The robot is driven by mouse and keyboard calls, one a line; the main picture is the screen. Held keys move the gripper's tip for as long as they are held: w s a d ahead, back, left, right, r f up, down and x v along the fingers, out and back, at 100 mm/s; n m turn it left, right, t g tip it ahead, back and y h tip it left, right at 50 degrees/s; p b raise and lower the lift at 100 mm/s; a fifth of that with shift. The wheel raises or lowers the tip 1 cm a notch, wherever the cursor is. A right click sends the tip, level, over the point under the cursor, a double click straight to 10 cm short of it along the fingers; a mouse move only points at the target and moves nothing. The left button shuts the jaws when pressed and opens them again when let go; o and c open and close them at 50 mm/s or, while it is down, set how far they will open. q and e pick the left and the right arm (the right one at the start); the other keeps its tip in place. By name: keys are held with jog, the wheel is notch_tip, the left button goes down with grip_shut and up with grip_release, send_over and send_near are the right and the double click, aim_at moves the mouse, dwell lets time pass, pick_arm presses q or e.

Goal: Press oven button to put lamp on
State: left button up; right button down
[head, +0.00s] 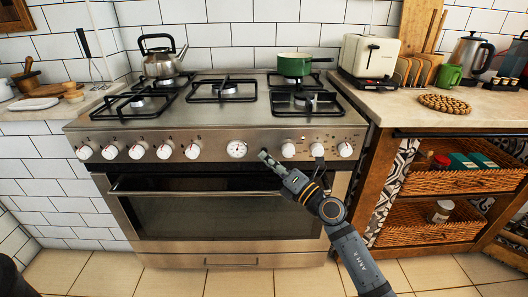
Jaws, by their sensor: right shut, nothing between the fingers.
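The stainless oven (215,215) stands in the middle of the head view, with its door closed. Its front panel (213,138) carries several white knobs and a round dial (236,149). My right gripper (265,156) is shut and empty. Its tip is at the panel, between the dial and the white knob (288,149) to its right. The tip hides that part of the panel, so I cannot tell whether it touches a button. The oven window looks dark, with no clear lamp glow. My left gripper is not in view.
A kettle (161,61) and a green pot (294,64) stand on the hob. A toaster (369,58) is on the right counter, above wicker baskets (430,222). The tiled floor (240,282) before the oven is clear.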

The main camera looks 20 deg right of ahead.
jog(key=shift+w, duration=0.1)
dwell(0.6)
jog(key=shift+w+d, duration=0.15)
jog(key=shift+w, duration=0.2)
dwell(0.4)
jog(key=shift+s+p, duration=0.45)
jog(key=shift+s, duration=0.05)
jog(key=s+a+p, duration=0.2)
jog(key=s, duration=0.3)
jog(key=shift+s, duration=0.35)
